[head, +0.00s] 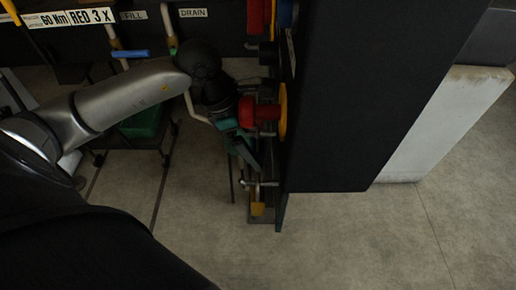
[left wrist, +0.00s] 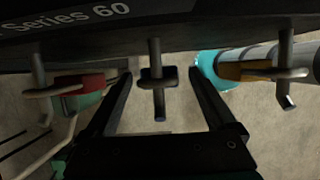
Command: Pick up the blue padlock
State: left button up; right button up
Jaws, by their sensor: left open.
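The blue padlock (left wrist: 150,76), very dark navy here, hangs on the middle hook under the black "Series 60" panel in the left wrist view. My left gripper (left wrist: 160,82) is open, with one finger on each side of this padlock; contact with it cannot be made out. A red padlock (left wrist: 78,84) hangs on the hook to the left and a yellow-brown padlock (left wrist: 243,71) on the hook to the right. In the head view my left gripper (head: 248,158) is beside the black cabinet's edge, and the blue padlock cannot be made out there.
The black cabinet (head: 375,90) fills the upper middle of the head view. A red valve part (head: 262,110) and yellow disc (head: 283,112) are close to the left gripper. A yellow padlock (head: 257,208) hangs lower. The floor (head: 350,240) in front is clear.

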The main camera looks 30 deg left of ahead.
pick_arm(q)
jog(key=shift+d+f, duration=0.1)
jog(key=shift+f, duration=0.1)
jog(key=shift+c, duration=0.3)
grip_shut()
dwell(0.3)
